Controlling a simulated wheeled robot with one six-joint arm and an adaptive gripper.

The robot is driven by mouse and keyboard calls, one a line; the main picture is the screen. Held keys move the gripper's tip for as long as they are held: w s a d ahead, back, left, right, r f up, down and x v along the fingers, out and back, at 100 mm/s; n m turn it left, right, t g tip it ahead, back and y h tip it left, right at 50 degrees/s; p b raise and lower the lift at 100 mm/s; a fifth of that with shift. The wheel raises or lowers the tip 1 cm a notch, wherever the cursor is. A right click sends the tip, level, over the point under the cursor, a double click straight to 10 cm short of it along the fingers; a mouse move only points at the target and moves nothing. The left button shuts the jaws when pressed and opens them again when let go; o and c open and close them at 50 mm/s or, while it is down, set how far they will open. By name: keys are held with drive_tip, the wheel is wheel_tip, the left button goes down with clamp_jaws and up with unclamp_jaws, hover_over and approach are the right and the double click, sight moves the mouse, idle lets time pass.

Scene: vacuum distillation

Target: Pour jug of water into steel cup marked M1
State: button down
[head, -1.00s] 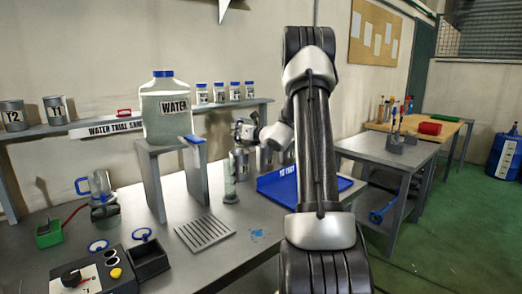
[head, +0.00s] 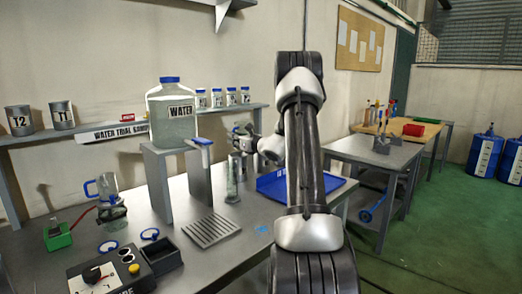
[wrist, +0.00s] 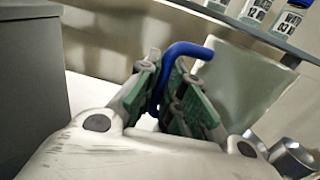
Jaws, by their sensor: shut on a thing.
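My gripper (head: 246,140) reaches over the bench in the head view, partly covered by my arm. In the wrist view its green-padded fingers (wrist: 178,100) are shut on a curved blue handle (wrist: 185,50). A pale translucent surface (wrist: 238,85) stands right behind the handle; I cannot tell whether it is the jug's body. A glass jug with a blue handle (head: 108,188) stands at the left of the bench. A steel cup (head: 243,162) stands below my gripper; its marking is not readable. Steel parts (wrist: 290,155) show at the wrist view's lower right.
A WATER container (head: 171,125) sits on a grey stand (head: 160,190). A clear cylinder (head: 232,183) stands right of it. A blue tray (head: 272,184) is near my arm. Cups T2 (head: 18,121) and T1 (head: 62,117) and several labelled bottles are on the shelf.

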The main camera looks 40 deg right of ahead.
wheel_tip(320, 180, up, 7)
drive_tip(key=shift+s+f, duration=0.1)
drive_tip(key=s+d+r, duration=0.1)
drive_tip(key=s+r, duration=0.1)
drive_tip(key=s, duration=1.3)
drive_tip(key=shift+s+d, duration=0.2)
drive_tip(key=shift+s, duration=0.2)
